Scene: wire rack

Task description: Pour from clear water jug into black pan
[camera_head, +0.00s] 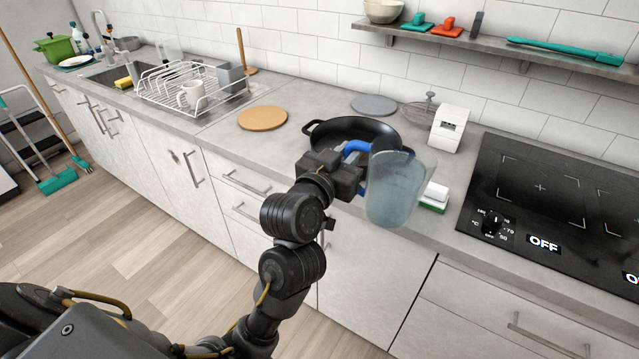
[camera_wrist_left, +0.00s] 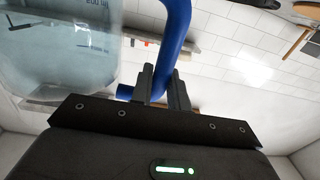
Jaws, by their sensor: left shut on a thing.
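The clear water jug (camera_head: 392,188) has a blue handle (camera_head: 357,147) and looks close to upright, with pale liquid inside. My left gripper (camera_head: 350,162) is shut on the blue handle and holds the jug in front of the counter edge. The left wrist view shows the fingers (camera_wrist_left: 164,88) on the blue handle (camera_wrist_left: 176,30) and the jug body (camera_wrist_left: 60,45) beside them. The black pan (camera_head: 330,131) sits on the counter behind my gripper and the jug, which hide part of it. My right gripper is not in view.
An orange round board (camera_head: 262,118) and a grey round mat (camera_head: 374,104) lie near the pan. A white block-shaped device (camera_head: 449,128) and a sponge (camera_head: 435,196) are to the right. The black cooktop (camera_head: 560,205) lies further right. A wire dish rack (camera_head: 165,90) stands left.

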